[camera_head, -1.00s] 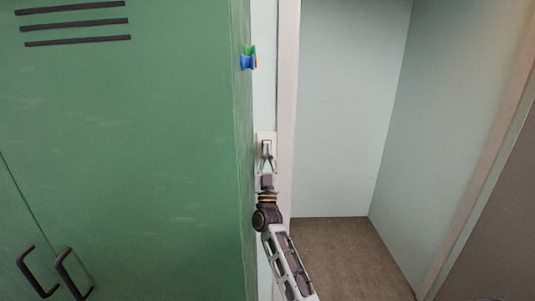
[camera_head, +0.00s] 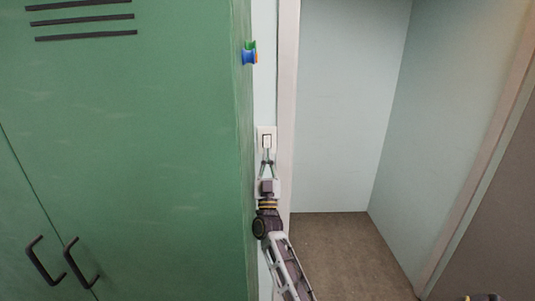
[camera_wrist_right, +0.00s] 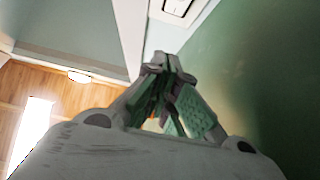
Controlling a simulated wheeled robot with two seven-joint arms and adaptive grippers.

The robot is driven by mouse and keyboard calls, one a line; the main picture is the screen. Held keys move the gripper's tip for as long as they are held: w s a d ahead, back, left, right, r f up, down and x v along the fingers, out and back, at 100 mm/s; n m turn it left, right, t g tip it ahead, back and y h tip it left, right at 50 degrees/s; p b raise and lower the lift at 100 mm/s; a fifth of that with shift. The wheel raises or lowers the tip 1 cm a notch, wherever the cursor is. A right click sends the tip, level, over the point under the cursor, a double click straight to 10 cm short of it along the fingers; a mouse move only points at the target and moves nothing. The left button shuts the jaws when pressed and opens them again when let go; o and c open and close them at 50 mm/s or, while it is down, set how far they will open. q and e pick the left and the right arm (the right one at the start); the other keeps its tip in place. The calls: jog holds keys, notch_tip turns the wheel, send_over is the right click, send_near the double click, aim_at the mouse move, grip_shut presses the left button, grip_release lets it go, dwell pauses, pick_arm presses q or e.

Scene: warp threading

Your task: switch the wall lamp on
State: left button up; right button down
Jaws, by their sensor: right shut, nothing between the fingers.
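The white wall switch plate (camera_head: 262,132) with its rocker (camera_head: 267,142) is on the narrow wall strip between the green cabinet and the door frame. The plate also shows at the top of the right wrist view (camera_wrist_right: 178,8). My right gripper (camera_head: 267,163) is just below the rocker in the head view, its fingertips together and empty. In the right wrist view its closed fingertips (camera_wrist_right: 164,62) point toward the plate, with a gap in the picture between them. A small blue and green fixture (camera_head: 249,53) is higher up; I cannot tell whether it is the lamp. My left gripper is not in view.
The tall green cabinet (camera_head: 130,150) stands close on the left of the switch, with black handles (camera_head: 78,264). A pale door frame (camera_head: 287,100) is close on the right. Beyond it is an empty alcove with a brown floor (camera_head: 345,250).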

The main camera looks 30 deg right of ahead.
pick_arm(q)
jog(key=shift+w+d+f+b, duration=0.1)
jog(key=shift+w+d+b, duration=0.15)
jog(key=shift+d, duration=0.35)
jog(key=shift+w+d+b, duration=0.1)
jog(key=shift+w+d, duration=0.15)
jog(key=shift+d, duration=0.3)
pick_arm(e)
jog(key=v, duration=0.6)
jog(key=shift+s+a+r, duration=0.25)
jog(key=shift+s+r, duration=0.1)
jog(key=shift+s, duration=0.05)
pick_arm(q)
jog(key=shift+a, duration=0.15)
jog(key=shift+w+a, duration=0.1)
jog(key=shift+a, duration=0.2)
